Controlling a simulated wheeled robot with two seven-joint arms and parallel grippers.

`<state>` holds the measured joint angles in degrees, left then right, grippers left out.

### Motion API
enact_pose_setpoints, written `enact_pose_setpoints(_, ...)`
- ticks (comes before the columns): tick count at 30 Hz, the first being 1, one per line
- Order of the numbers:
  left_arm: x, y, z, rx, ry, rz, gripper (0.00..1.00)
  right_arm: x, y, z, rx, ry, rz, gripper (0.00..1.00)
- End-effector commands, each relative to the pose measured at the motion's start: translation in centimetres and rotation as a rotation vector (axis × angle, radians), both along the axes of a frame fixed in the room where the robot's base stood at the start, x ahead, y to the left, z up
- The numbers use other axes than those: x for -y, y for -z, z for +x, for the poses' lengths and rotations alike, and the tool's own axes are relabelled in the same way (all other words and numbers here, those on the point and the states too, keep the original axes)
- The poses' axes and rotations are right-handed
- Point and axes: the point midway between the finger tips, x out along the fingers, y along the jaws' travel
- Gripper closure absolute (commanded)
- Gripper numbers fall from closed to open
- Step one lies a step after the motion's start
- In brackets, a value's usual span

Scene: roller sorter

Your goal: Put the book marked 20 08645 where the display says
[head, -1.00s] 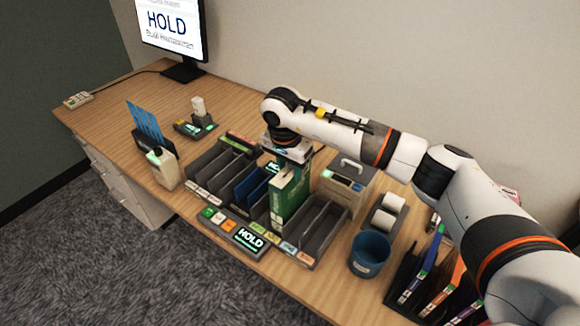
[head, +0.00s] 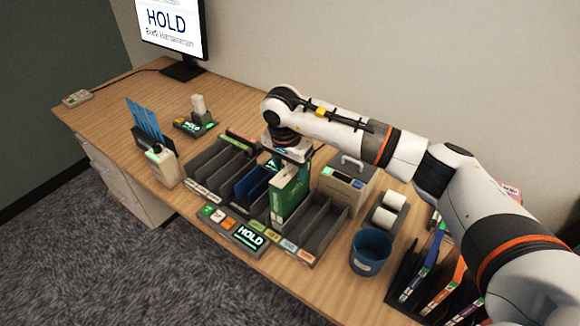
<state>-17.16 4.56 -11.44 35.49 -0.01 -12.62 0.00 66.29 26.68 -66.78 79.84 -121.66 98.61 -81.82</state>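A green book (head: 287,195) stands upright at a middle slot of the dark slotted sorter (head: 325,228), its lower end among the dividers. My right gripper (head: 291,162) is directly above it and appears shut on its top edge; the fingertips are mostly hidden. The book's number cannot be read. The monitor (head: 171,22) at the back shows HOLD in large letters, with a smaller blurred line below. A small panel (head: 248,236) at the sorter's front also reads HOLD. My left gripper is out of view.
A blue book (head: 250,184) stands in the sorter left of the green one. A white bottle (head: 162,166) stands left.

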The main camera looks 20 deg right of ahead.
Motion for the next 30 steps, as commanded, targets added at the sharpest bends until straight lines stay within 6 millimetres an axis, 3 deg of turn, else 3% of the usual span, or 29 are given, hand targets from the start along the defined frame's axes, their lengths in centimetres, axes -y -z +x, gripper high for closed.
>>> enact_pose_setpoints(8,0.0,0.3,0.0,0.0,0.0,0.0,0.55,-0.1,-0.4,-0.1,0.0,-0.001,-0.001,0.41)
enact_pose_setpoints(11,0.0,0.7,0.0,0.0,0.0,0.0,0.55,-0.2,-1.7,-0.1,0.003,0.0,0.0,0.41)
enact_pose_setpoints(21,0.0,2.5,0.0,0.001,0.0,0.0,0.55,-1.1,-8.7,-0.8,0.004,-0.001,-0.001,0.41)
enact_pose_setpoints(30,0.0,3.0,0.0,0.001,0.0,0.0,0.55,-1.4,-11.7,-1.1,0.0,0.0,0.0,0.41)
